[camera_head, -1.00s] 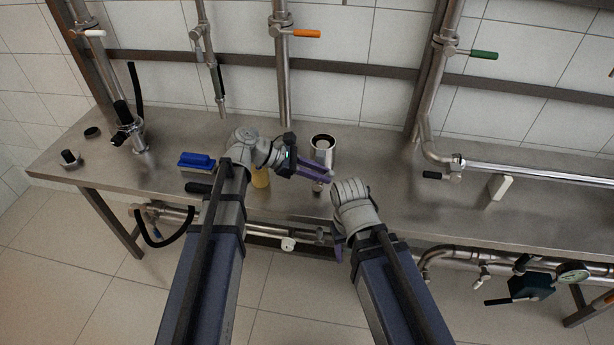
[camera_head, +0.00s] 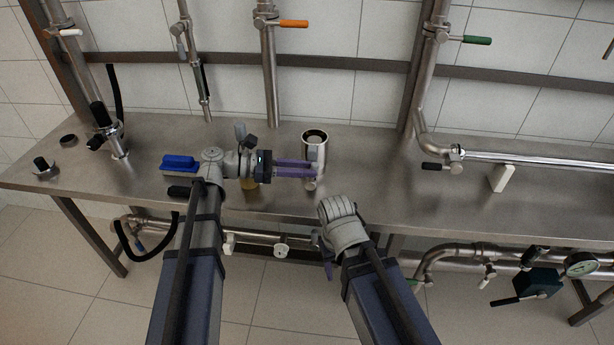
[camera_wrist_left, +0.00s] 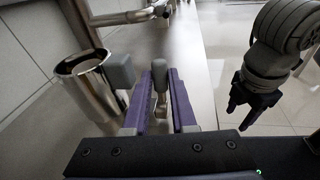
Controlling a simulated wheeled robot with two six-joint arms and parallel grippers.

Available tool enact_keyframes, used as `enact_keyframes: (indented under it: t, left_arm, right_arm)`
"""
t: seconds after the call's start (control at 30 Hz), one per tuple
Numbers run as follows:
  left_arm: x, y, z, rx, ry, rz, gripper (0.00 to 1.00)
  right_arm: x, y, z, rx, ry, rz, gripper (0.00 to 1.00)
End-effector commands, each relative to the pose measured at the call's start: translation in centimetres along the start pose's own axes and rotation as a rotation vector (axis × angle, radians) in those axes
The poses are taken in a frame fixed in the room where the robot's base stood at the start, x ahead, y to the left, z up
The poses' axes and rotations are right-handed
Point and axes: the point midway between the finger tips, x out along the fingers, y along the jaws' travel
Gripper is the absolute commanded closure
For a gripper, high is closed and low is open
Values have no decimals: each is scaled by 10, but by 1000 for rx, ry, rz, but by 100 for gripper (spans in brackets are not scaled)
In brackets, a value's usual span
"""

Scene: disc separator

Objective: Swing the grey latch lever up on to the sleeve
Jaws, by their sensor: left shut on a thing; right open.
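The steel sleeve (camera_head: 314,154) stands upright on the bench, with its open round top showing; it also shows at left in the left wrist view (camera_wrist_left: 97,96). A grey block sits on its side there (camera_wrist_left: 121,71). My left gripper (camera_head: 316,170) reaches in from the left, its purple fingers level at the sleeve's lower front. In the left wrist view its fingers (camera_wrist_left: 166,75) are closed around the slim grey latch lever (camera_wrist_left: 160,78), beside the sleeve. The lever's joint is hidden. My right gripper (camera_head: 327,258) is open and empty, low in front of the bench edge.
A blue-backed brush (camera_head: 180,163) lies left of my left wrist. A yellowish thing (camera_head: 250,184) is partly hidden under that wrist. A white block (camera_head: 502,178) and a horizontal pipe (camera_head: 540,172) are at right.

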Motion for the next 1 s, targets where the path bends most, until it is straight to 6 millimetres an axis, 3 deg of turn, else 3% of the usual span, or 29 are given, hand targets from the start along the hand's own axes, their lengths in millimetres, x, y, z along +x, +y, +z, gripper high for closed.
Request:
enact_keyframes:
  t: [0.13,0.63,0.67,0.9,1.0]
  left_arm:
    - [-2,0,-4,-6,-25,0,100]
    - [-3,0,-2,-8,-39,0,100]
    - [-3,0,-2,-8,-39,0,73]
    - [-3,0,-1,-8,-40,0,46]
    - [-3,0,-1,-8,-41,0,45]
  right_arm:
    - [9,-1,0,0,0,0,45]
    - [10,-1,-1,0,0,0,45]
    - [10,-1,-1,0,0,0,45]
    - [10,-1,-1,0,0,0,45]
    - [10,-1,-1,0,0,0,45]
